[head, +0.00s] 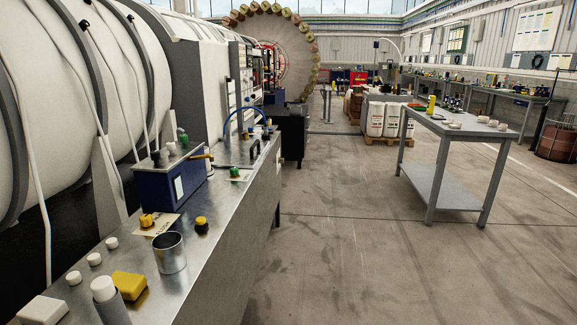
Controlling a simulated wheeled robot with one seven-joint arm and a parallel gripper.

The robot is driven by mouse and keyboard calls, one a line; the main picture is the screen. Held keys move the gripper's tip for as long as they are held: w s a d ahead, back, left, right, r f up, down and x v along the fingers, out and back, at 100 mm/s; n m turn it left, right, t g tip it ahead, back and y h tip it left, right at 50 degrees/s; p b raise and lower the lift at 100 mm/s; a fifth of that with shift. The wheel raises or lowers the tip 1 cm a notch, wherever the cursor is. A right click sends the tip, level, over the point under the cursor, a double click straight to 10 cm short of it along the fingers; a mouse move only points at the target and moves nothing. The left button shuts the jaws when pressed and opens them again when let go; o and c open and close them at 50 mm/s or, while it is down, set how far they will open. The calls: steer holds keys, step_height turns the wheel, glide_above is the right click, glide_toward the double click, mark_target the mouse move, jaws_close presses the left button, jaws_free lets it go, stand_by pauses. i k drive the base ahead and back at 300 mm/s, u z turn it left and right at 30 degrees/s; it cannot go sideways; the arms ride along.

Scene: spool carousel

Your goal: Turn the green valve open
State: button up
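A small green knob (183,138) stands at the top of a blue box (168,183) on the metal bench at the left. A second small green piece (235,172) sits farther along the bench on a low base. Both are too small for me to tell which is the valve, or how either is turned. A brass-coloured lever-like part (203,155) sticks out at the right of the blue box. My gripper is not in view, and nothing is seen touching either green piece.
The metal bench (232,262) holds a metal cup (170,252), a yellow block (129,285), a grey cylinder (108,302) and small white pieces. A blue hose (243,112) arches at the back. The floor (365,245) is clear up to a grey table (455,128).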

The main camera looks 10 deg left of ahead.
mark_target(233, 171)
steer(key=z, duration=0.55)
steer(key=i, duration=1.45)
steer(key=u, duration=2.4)
steer(key=i, duration=1)
steer(key=z, duration=0.05)
